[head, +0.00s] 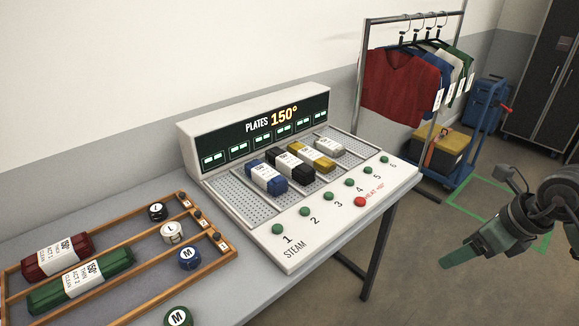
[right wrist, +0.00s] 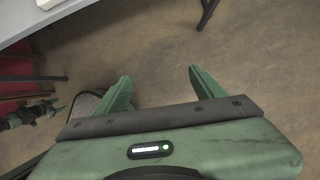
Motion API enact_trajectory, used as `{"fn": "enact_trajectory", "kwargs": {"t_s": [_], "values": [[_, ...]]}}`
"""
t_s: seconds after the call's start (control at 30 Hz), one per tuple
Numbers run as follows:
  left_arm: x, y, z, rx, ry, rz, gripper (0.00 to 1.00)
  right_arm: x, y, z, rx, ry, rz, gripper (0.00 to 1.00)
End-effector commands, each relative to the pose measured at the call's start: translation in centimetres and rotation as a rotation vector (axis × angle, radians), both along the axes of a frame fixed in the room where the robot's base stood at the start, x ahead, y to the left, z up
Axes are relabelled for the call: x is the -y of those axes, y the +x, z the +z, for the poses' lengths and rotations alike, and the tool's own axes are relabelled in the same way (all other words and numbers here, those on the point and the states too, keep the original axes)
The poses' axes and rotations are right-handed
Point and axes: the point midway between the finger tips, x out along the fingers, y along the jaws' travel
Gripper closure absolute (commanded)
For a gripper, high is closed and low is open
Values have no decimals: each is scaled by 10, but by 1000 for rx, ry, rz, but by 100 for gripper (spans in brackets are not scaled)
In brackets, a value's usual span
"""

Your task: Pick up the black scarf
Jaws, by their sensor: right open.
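The black scarf (head: 291,168) is a rolled bundle with a white label. It lies on the perforated plates of the white steam unit (head: 345,208), between a blue roll (head: 258,171) and a yellow roll (head: 318,163). My right gripper (head: 474,218) is off to the right of the unit, beyond the table edge, apart from the scarf. In the right wrist view its two green fingers (right wrist: 159,76) are spread with only floor between them. A small dark jointed part at the left of that view may be my left gripper (right wrist: 40,110); its jaws cannot be made out.
A white roll (head: 329,147) lies at the back of the plates. Green buttons and a red one (head: 360,202) line the unit's front. A wooden rack (head: 135,250) holds red and green rolls at left. A clothes rail (head: 367,50) stands behind.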

Motion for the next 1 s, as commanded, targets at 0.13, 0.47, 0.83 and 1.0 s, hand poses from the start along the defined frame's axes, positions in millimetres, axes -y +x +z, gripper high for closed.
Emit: {"fn": "enact_trajectory", "kwargs": {"t_s": [0.13, 0.47, 0.83, 1.0], "values": [[0, 1, 0, 2, 1, 0, 42, 4, -1, 3, 4, -29, -1, 30], [0, 2, 0, 3, 0, 1, 42, 2, -1, 1, 0, -13, -1, 30], [-1, 1, 0, 1, 1, 1, 42, -119, 54, -104, -199, 1111, -388, 30], [-1, 1, 0, 0, 1, 1, 42, -81, 69, -261, -309, 1652, -1254, 30]]}}
